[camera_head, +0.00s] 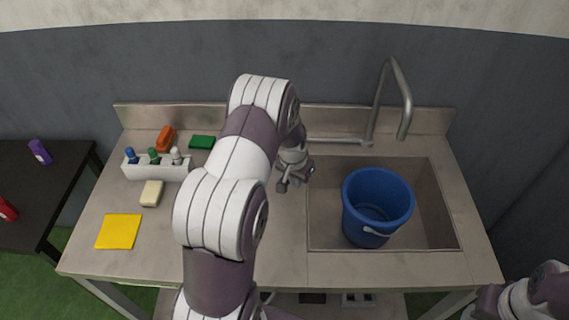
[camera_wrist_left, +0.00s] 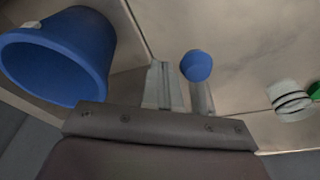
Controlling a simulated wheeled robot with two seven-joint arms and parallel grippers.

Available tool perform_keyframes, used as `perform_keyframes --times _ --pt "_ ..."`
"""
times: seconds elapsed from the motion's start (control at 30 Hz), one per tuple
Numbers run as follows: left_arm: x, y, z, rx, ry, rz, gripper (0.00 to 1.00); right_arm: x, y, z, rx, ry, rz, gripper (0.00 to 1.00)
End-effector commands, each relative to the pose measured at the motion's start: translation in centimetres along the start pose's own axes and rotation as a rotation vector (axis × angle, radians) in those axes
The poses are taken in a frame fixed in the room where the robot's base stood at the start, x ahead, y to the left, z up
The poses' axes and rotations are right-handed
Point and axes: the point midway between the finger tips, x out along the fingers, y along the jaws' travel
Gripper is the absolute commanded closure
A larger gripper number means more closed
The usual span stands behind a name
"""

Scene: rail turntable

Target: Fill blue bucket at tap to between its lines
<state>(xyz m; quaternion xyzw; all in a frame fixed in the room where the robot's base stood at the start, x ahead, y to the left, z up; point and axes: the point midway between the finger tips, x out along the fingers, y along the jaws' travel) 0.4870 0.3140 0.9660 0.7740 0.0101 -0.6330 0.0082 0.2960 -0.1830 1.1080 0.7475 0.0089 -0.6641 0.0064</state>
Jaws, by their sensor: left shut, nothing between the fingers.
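My left gripper (camera_head: 295,184) is shut and empty near the basin's left edge, apart from the bucket. In the left wrist view a blue round knob (camera_wrist_left: 196,66) shows by the fingertips. My right gripper is out of view.
A white caddy (camera_head: 157,172) with several bottles stands on the counter's left. Near it lie an orange brush (camera_head: 165,138), green sponge (camera_head: 202,142), soap bar (camera_head: 151,193) and yellow cloth (camera_head: 119,231). The sink basin (camera_head: 433,205) has room around the bucket. A dark side table (camera_head: 45,185) stands left.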

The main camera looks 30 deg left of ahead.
Motion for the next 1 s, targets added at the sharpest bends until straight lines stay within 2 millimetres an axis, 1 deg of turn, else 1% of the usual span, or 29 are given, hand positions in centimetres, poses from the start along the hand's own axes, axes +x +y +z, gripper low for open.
perform_keyframes --times 1.0 --pt "-0.2 -2.2 1.3 0.0 0.0 0.0 1.0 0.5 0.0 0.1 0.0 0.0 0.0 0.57"
